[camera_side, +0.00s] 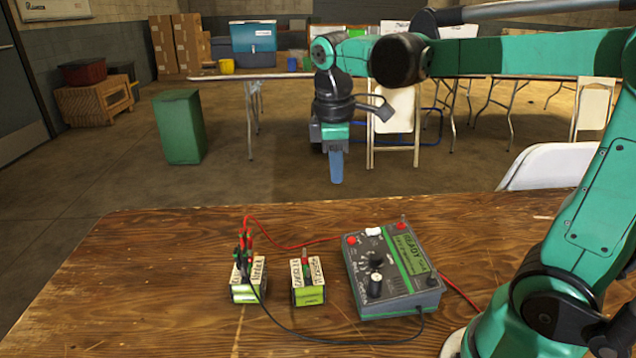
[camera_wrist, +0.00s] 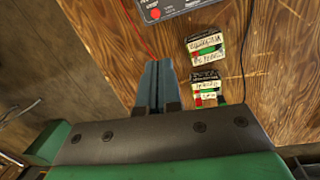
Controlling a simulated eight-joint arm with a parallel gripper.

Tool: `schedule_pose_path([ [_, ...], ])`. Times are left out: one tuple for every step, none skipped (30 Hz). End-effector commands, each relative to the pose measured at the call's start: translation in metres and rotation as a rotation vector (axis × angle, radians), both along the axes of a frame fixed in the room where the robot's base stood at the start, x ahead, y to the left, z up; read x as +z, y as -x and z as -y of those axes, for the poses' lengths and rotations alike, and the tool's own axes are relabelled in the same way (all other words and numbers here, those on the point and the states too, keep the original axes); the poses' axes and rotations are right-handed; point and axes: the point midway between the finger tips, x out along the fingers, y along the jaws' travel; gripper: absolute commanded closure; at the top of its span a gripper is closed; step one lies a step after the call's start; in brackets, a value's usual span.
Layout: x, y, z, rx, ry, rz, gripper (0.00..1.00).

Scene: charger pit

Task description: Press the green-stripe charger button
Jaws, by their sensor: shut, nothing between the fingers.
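The charger (camera_side: 415,300) is a grey box with a green stripe on the right of the wooden table. Its display reads "READY". A white button (camera_side: 373,232) and a red terminal (camera_side: 351,240) show along its far edge, and dark knobs on its face. In the wrist view only part of the charger (camera_wrist: 178,6) shows at the top edge. My gripper (camera_side: 336,181) is shut and empty, with its blue fingers pointing down. It is raised, apart from the charger, and looks to be beyond the far table edge. The fingers also show in the wrist view (camera_wrist: 155,68).
Two small labelled batteries stand left of the charger: one with clips and wires (camera_side: 246,292), one beside it (camera_side: 309,295). A red wire (camera_side: 290,246) and a black wire (camera_side: 330,342) run across the table. The left part of the table is bare.

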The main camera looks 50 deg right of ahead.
Motion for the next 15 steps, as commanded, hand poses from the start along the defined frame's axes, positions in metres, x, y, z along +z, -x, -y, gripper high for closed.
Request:
schedule_pose_path([
  [0.002,-0.004,0.005,0.032,0.003,-0.043,1.00],
  [0.002,-0.005,0.007,0.052,0.004,-0.067,1.00],
  [0.003,-0.006,0.009,0.075,0.003,-0.094,1.00],
  [0.003,-0.007,0.011,0.089,0.003,-0.111,1.00],
  [0.004,-0.007,0.012,0.101,0.002,-0.125,1.00],
  [0.004,-0.008,0.013,0.114,0.001,-0.141,1.00],
  [0.004,-0.008,0.014,0.121,0.000,-0.149,1.00],
  [0.004,-0.008,0.014,0.127,0.000,-0.156,1.00],
  [0.005,-0.008,0.015,0.132,-0.001,-0.162,1.00],
  [0.005,-0.008,0.015,0.134,-0.001,-0.165,1.00],
  [0.005,-0.008,0.015,0.136,-0.001,-0.167,1.00],
  [0.005,-0.008,0.015,0.136,-0.001,-0.167,1.00],
  [0.005,-0.008,0.015,0.136,-0.001,-0.167,1.00],
  [0.005,-0.008,0.015,0.136,-0.001,-0.167,1.00],
  [0.005,-0.008,0.015,0.136,-0.001,-0.166,1.00],
])
